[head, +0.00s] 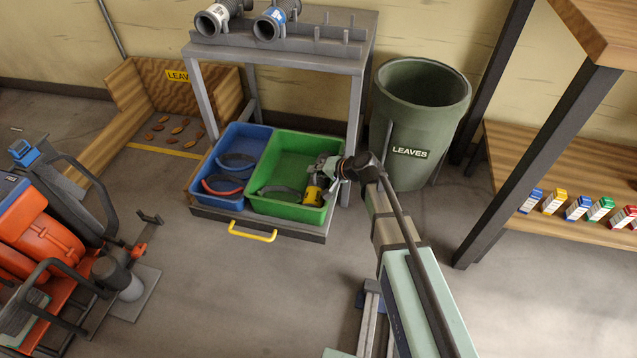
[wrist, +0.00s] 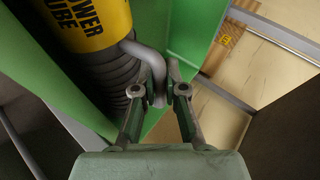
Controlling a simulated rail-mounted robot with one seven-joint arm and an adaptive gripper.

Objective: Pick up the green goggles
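In the head view, a dark curved item (head: 280,192), possibly the green goggles, lies in the left part of the green bin (head: 262,206); its colour is hard to tell. A yellow-labelled ribbed tube (head: 313,194) stands at the bin's right side; its label also shows in the wrist view (wrist: 92,20). My gripper (head: 338,168) is over the bin's right edge, to the right of the dark item. In the wrist view, my gripper's fingers (wrist: 160,72) are close on either side of the tube's grey bent handle (wrist: 152,58) and appear shut on it. No goggles show in the wrist view.
A blue bin (head: 204,200) left of the green one holds a dark and a reddish curved item. Both stand on a low shelf with a yellow handle (head: 253,232), under a grey rack top (head: 345,62). A leaves barrel (head: 402,150) stands close on the right.

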